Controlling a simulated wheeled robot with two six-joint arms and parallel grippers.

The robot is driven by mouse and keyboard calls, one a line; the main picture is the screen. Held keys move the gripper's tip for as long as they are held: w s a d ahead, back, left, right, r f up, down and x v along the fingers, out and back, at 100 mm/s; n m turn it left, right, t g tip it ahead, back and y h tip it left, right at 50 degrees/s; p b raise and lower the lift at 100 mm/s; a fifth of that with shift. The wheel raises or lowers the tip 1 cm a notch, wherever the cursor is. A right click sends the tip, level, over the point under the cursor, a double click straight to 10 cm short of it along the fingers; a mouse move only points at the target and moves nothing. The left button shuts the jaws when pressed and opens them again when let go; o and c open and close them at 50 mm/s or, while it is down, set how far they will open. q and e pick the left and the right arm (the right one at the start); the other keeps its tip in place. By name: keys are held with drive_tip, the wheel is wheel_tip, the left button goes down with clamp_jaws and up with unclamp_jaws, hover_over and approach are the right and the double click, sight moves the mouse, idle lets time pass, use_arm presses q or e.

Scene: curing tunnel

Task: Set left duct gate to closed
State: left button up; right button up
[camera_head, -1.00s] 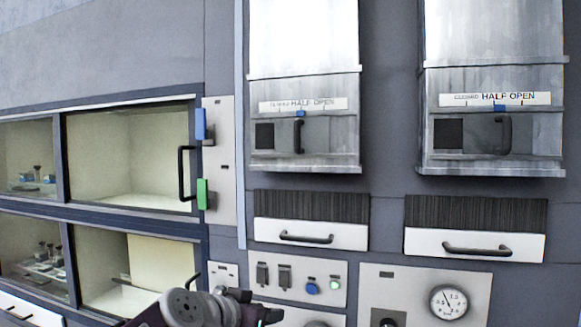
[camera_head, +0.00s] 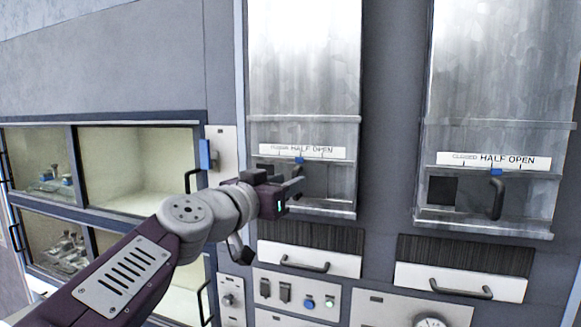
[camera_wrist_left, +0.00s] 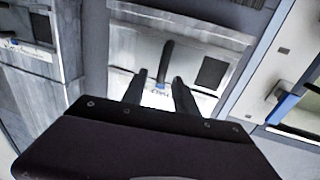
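The left duct gate (camera_head: 300,128) is a grey metal panel with a label strip reading HALF OPEN. Its blue marker (camera_head: 299,160) sits near the middle of the strip. My left gripper (camera_head: 292,180) is in front of the gate's lower part and hides most of its handle and dark window. In the left wrist view, which shows the gate inverted, the dark handle (camera_wrist_left: 166,56) stands just beyond the open fingers (camera_wrist_left: 158,84), roughly in line with the gap between them. Contact cannot be made out. My right gripper is out of view.
A similar right duct gate (camera_head: 495,140) has its own handle (camera_head: 497,198) and a HALF OPEN label. Drawers with dark handles (camera_head: 303,264) and a switch panel lie below. Glass-fronted cabinets (camera_head: 140,150) stand at the left, behind my left arm.

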use_arm(q)
drive_tip(key=shift+a+x, duration=0.2)
drive_tip(key=shift+x, duration=0.85)
clamp_jaws()
idle(0.6)
